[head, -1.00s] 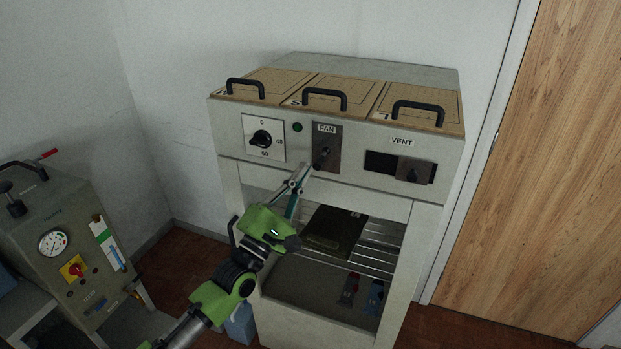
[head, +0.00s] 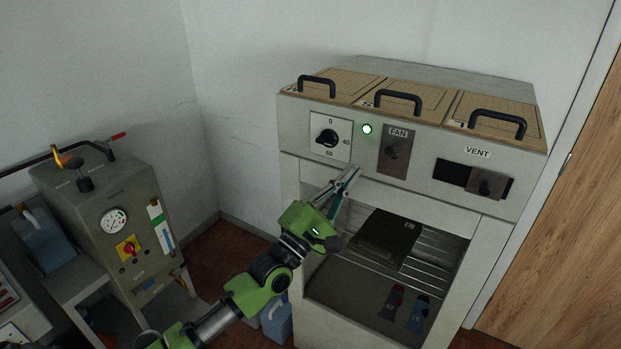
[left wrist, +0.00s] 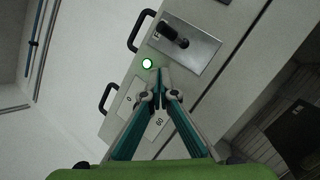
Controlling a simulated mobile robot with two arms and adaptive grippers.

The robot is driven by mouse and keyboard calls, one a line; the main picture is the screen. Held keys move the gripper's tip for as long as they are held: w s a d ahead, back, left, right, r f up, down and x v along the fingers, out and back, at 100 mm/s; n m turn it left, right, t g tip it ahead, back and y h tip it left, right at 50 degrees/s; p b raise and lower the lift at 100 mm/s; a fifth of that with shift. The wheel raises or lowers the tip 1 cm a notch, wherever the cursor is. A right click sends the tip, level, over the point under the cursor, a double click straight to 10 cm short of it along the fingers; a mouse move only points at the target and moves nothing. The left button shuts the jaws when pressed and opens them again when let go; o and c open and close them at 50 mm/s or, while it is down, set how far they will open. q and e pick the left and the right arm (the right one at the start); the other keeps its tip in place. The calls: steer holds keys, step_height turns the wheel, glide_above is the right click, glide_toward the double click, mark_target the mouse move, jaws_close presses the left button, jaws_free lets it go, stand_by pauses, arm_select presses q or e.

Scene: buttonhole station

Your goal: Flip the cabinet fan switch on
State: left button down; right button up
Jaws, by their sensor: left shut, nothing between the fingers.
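The fan switch (head: 394,152) sits on a dark plate under the FAN label on the cabinet's front panel. In the left wrist view its plate and dark lever (left wrist: 172,33) show at the top. My right gripper is not in view.
A dial (head: 328,137) is left of the lamp, and a VENT slider (head: 487,183) is at the right. Handled lids (head: 398,98) top the cabinet. A dark box (head: 385,238) lies on the open rack below. A gauge unit (head: 112,222) stands at the left.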

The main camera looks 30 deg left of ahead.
arm_select(q)
steer(key=s+a+r+b, duration=0.1)
steer(key=s+r, duration=0.3)
steer(key=s, duration=0.4)
steer(key=shift+a+r, duration=0.15)
steer(key=shift+a, duration=0.05)
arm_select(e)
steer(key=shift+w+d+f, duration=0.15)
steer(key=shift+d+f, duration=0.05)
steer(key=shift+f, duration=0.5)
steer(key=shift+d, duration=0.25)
